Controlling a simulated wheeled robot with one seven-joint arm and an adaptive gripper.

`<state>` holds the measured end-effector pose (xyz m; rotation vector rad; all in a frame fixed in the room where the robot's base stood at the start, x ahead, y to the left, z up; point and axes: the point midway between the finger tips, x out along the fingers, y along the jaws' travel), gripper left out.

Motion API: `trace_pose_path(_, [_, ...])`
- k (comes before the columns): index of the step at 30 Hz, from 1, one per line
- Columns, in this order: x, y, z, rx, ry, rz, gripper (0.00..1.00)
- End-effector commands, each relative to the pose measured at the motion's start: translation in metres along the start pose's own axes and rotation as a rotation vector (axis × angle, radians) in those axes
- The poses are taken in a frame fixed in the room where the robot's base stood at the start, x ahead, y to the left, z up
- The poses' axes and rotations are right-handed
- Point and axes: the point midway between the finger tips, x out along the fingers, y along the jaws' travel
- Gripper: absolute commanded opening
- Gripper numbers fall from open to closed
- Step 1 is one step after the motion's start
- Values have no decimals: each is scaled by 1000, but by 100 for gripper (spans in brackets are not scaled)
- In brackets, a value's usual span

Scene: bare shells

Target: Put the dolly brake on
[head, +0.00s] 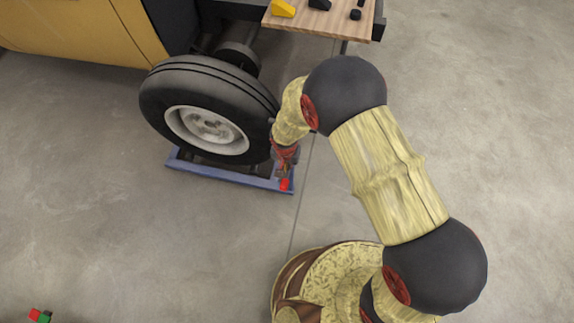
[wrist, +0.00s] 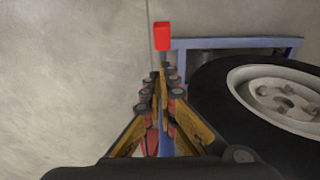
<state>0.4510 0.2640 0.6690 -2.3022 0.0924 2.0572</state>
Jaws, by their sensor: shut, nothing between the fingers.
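A blue dolly (head: 232,178) lies on the floor with a large black tyre (head: 207,78) standing in it. In the wrist view the dolly frame (wrist: 235,42) runs along the top, and the tyre (wrist: 215,95) fills the right side. A small red brake piece (head: 285,185) is at the dolly's right front corner. It also shows in the wrist view (wrist: 162,36), just beyond my fingertips. My gripper (head: 285,170) points down at that corner; in the wrist view its fingers (wrist: 162,75) are together and empty. Whether they touch the red piece I cannot tell.
A wooden-topped table (head: 335,20) with a yellow block and black parts stands behind, to the right of the tyre. A yellow body (head: 75,32) is at the upper left. Red and green blocks (head: 40,315) lie at the lower left. Floor to the right is clear.

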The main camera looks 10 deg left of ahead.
Motion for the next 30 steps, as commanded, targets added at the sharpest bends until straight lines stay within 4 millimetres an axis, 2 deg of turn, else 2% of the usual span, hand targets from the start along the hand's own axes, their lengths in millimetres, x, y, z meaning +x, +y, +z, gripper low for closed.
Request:
trace_pose_path(1, [14,0,0,0,-1,1,0])
trace_pose_path(6, [48,1,1,-1,-2,1,0])
trace_pose_path(12, [74,0,12,-3,0,0,0])
trace_pose_path(18, [86,0,19,-2,0,-1,0])
trace_pose_path(30, [87,0,20,-2,0,-1,0])
